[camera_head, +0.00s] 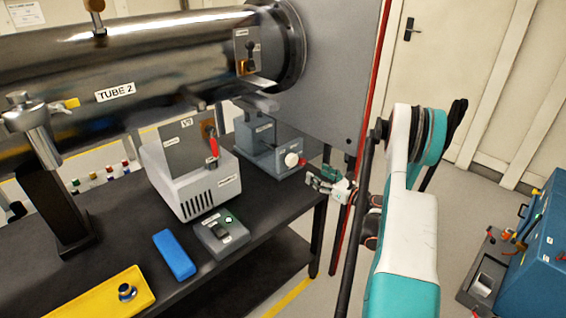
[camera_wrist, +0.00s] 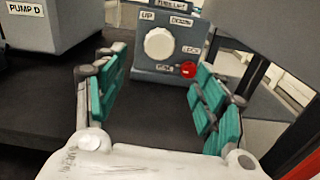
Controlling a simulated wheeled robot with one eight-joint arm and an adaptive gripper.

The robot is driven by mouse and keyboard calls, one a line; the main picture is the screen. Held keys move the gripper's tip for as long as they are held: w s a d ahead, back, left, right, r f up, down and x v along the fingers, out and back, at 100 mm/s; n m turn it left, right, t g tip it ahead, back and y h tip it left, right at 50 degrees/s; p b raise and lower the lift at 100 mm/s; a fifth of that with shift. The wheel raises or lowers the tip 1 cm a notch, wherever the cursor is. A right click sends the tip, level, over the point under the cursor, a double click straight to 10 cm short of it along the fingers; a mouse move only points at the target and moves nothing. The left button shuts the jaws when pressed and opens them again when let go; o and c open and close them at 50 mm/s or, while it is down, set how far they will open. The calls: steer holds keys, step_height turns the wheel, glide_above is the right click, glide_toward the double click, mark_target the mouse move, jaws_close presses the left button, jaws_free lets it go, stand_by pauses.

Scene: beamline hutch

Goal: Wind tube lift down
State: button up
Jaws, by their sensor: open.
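The tube lift box (camera_head: 253,152) is a grey unit on the dark bench under the large tube (camera_head: 60,110) marked TUBE 2. Its sloped face shows a round white knob (camera_head: 291,159), which also appears in the wrist view (camera_wrist: 158,44) between labels UP and DOWN. A red round part (camera_wrist: 188,69) sits at the lower right of that face, near a LOCK label. My gripper (camera_head: 325,182) is just off the box's right side. In the wrist view (camera_wrist: 160,88) its teal fingers are spread wide and empty, with the knob centred beyond them, not touched.
The pump unit (camera_head: 190,180) stands left of the lift. A small grey control box (camera_head: 222,235), a blue block (camera_head: 174,255) and a yellow tray (camera_head: 95,300) lie nearer on the bench. A grey panel with a red edge (camera_head: 345,215) rises beside my arm. A blue machine (camera_head: 540,255) is at right.

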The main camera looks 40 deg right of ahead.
mark_target(294, 161)
steer(key=shift+n, duration=0.6)
steer(key=w, duration=0.8)
steer(key=w+a, duration=0.1)
steer(key=w, duration=0.3)
steer(key=shift+w+a+f, duration=0.1)
steer(key=shift+w, duration=0.7)
steer(key=c, duration=1.1)
